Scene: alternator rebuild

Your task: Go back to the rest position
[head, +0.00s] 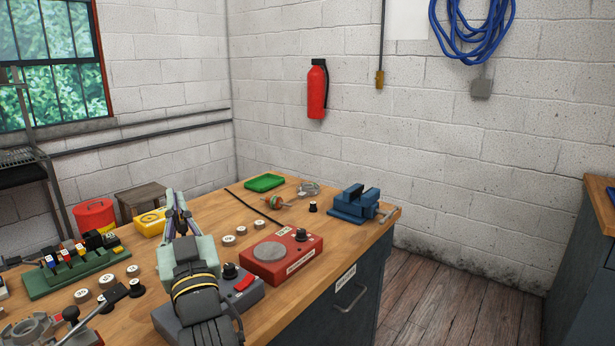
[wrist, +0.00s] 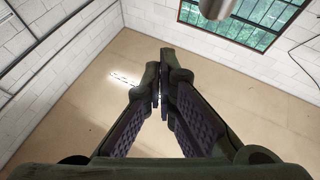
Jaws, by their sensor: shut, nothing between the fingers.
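My gripper (head: 178,207) is raised above the workbench in the head view, its fingers pointing up. In the wrist view my gripper (wrist: 161,92) is shut, the fingertips together with nothing between them. Behind the fingers the wrist view shows a plain tan surface, white block walls and a window, with no bench parts. My arm rises from the lower middle of the head view and hides part of a grey box with a red button (head: 245,283) on the bench.
The wooden workbench (head: 345,235) carries a red box with a round grey plate (head: 270,252), a blue vise (head: 355,203), a green tray (head: 264,183), a green rack (head: 75,270) and several small round parts. A red can (head: 95,217) stands at the left. Open floor (head: 460,300) lies right of the bench.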

